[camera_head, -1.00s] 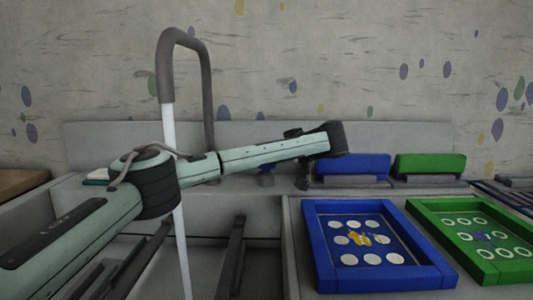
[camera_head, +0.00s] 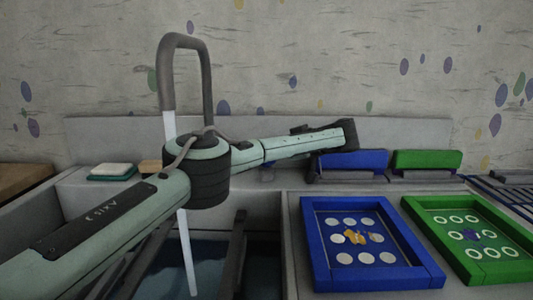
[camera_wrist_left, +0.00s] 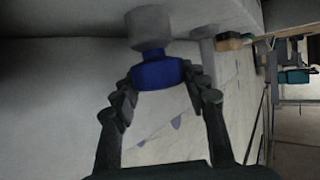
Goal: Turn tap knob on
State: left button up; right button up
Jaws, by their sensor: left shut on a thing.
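The tap (camera_head: 207,85) is a tall grey curved spout at the left of the head view. A pale stream of water (camera_head: 188,255) falls from it into the sink. In the left wrist view, a blue tap knob (camera_wrist_left: 158,74) on a grey round base (camera_wrist_left: 149,27) sits between my left gripper's fingers (camera_wrist_left: 160,92), which are shut on it. In the head view my left arm crosses in front of the stream, and its wrist end hides most of the gripper and the knob. My right gripper is not in view.
A blue framed screen (camera_head: 312,245) and a green framed screen (camera_head: 420,225) lie at the right. Blue (camera_head: 365,160) and green (camera_head: 427,160) squeegees stand behind them. A green-and-white block (camera_head: 112,171) lies on the ledge behind the sink.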

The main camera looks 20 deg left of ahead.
pick_arm(q)
jog(key=o, duration=1.2)
jog(key=shift+a, duration=0.1)
jog(key=shift+d, duration=0.2)
jog(key=v, duration=1.1)
jog(key=shift+d+r, duration=0.25)
jog(key=shift+d, duration=0.05)
jog(key=shift+s, duration=0.15)
